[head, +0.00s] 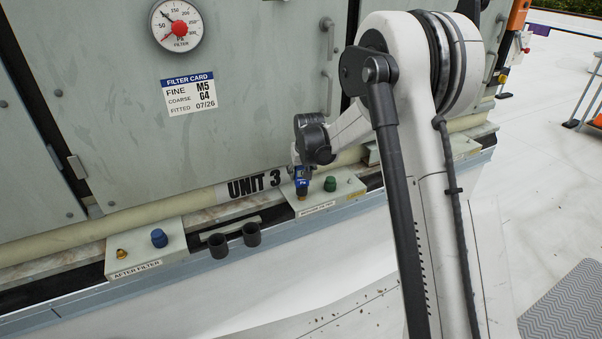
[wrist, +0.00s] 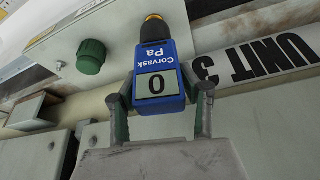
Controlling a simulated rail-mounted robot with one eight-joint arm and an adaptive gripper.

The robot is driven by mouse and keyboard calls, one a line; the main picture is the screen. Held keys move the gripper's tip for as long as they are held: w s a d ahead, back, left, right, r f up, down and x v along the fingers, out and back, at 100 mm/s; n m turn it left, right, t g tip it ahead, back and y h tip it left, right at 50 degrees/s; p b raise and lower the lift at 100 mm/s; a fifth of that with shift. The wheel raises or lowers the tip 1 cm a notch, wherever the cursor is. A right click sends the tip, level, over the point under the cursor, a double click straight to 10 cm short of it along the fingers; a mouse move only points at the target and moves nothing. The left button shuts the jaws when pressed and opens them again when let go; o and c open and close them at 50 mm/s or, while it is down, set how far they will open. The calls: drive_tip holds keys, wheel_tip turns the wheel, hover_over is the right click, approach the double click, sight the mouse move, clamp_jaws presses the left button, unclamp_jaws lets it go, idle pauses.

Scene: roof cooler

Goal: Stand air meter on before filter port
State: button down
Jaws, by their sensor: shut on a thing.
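The air meter is a small blue body marked "Corvask Pa", its display reading 0, in the wrist view (wrist: 158,62); it also shows in the head view (head: 302,175). My gripper (wrist: 160,112) is shut on its display end, one finger on each side. In the head view my gripper (head: 302,165) holds the meter roughly upright above the right-hand pale plate (head: 310,203), whose small label is hard to read. The meter's dark collar and brass-coloured end point at the plate beside a green cap (head: 330,184). The port there is hidden; I cannot tell whether the meter is seated.
The left plate (head: 146,250), labelled "AFTER FILTER", carries a brass port (head: 121,254) and a blue cap (head: 159,238). Two dark cups (head: 234,240) stand between the plates. A pale pipe (head: 160,214) and the cabinet doors (head: 120,100) rise close behind. The roof in front is open.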

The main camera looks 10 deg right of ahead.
drive_tip(key=shift+f+b, duration=0.8)
drive_tip(key=shift+f, duration=0.3)
drive_tip(key=c, duration=1)
unclamp_jaws()
drive_tip(key=shift+r, duration=0.15)
